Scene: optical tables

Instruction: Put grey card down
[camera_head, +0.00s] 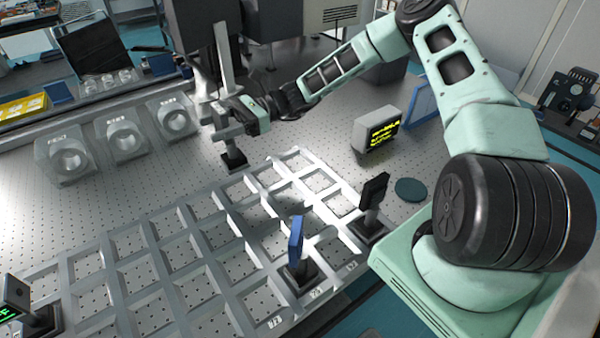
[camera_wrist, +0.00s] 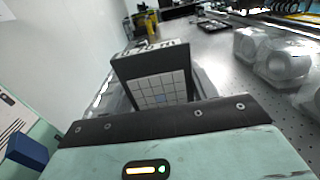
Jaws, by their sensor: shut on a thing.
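My gripper (camera_head: 232,118) is at the back of the table, shut on a grey card mount. The mount has a short post and a square black base (camera_head: 234,160) that hangs below the gripper. The base is near the back edge of the silver slotted rack (camera_head: 145,237); I cannot tell whether it touches the table. In the wrist view a dark block with a pale grid face (camera_wrist: 157,92) and a lettered top shows just beyond the gripper body. The fingertips are hidden there.
A blue mount (camera_head: 296,242) and a black mount (camera_head: 374,190) stand in the rack's right side; another mount (camera_head: 18,292) is at lower left. Clear holders (camera_head: 68,158) line the back left. A small display box (camera_head: 377,131) and dark disc (camera_head: 411,189) are right. Many rack cells are empty.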

